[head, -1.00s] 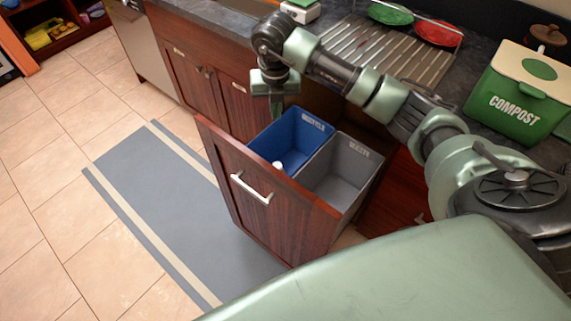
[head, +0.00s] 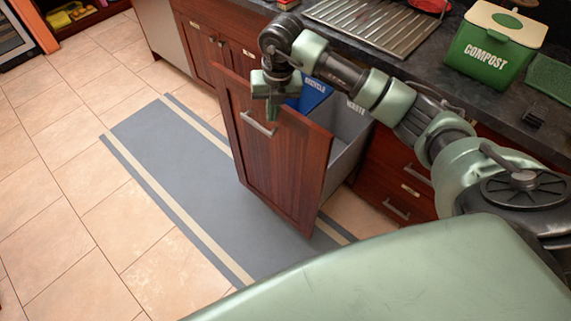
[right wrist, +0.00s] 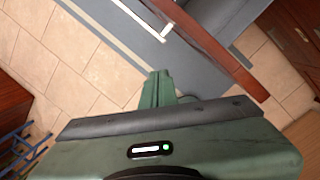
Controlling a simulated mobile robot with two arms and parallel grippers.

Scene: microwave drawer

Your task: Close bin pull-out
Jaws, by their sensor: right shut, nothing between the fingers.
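The bin pull-out stands open, its dark red wooden front panel (head: 282,165) out from the cabinet, with a pale bar handle (head: 257,123). Behind the panel are a blue recycle bin (head: 314,92) and a grey waste bin (head: 350,122), both partly hidden by my arm and the panel. My right gripper (head: 273,108) is shut and empty, pointing down, and covers part of the panel's top edge. In the right wrist view the green fingers (right wrist: 158,88) are together, on the handle side, apart from the panel (right wrist: 205,45). My left gripper is not in view.
A grey striped mat (head: 175,145) lies on the tiled floor in front of the pull-out. Cabinet doors (head: 215,50) are to its left and drawers (head: 400,190) to its right, all shut. A green compost box (head: 490,50) stands on the counter.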

